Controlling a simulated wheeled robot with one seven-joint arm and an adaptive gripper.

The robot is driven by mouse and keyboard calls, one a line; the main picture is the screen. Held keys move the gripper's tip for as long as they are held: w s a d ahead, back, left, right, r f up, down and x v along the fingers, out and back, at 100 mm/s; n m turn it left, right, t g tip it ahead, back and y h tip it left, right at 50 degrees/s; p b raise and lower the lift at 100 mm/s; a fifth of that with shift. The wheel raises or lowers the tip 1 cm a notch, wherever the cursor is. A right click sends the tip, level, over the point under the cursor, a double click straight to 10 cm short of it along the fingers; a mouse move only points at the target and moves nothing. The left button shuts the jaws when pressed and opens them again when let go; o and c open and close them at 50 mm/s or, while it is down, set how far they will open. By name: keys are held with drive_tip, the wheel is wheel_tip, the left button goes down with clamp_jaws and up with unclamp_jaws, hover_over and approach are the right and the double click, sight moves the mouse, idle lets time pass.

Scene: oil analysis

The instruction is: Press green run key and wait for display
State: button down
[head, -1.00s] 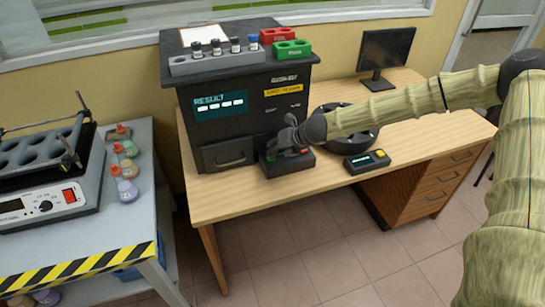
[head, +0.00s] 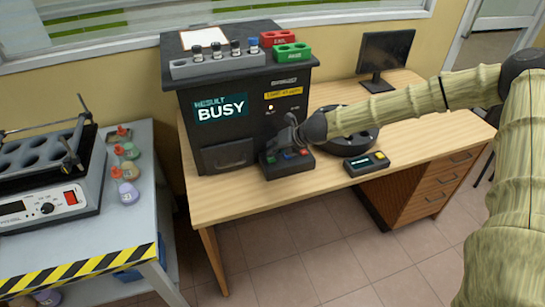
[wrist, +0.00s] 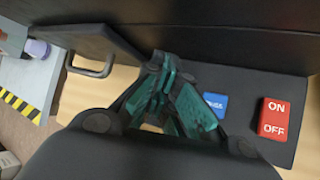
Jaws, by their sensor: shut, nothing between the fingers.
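The black analyser (head: 245,140) stands on the wooden desk. Its display (head: 221,108) reads "RESULT BUSY". A small light (head: 270,106) glows on its front. The key box (head: 290,163) lies in front of it, with a green key at its left end (head: 271,159), a blue key (head: 288,156) and a red key (head: 303,152). My gripper (head: 284,146) is shut and empty, close over the box. In the wrist view its teal fingers (wrist: 162,100) are beside the blue key (wrist: 215,103) and the red ON/OFF key (wrist: 275,118); the green key is hidden there.
A grey rack with vials (head: 222,63), a red block (head: 279,38) and a green block (head: 291,51) sit on the analyser. A round black tray (head: 350,142), a small keypad (head: 367,163) and a monitor (head: 385,55) are to the right. A side table (head: 135,220) stands left.

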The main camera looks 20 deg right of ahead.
drive_tip(key=shift+r, duration=0.2)
drive_tip(key=shift+r+p, duration=2)
drive_tip(key=shift+r, duration=0.5)
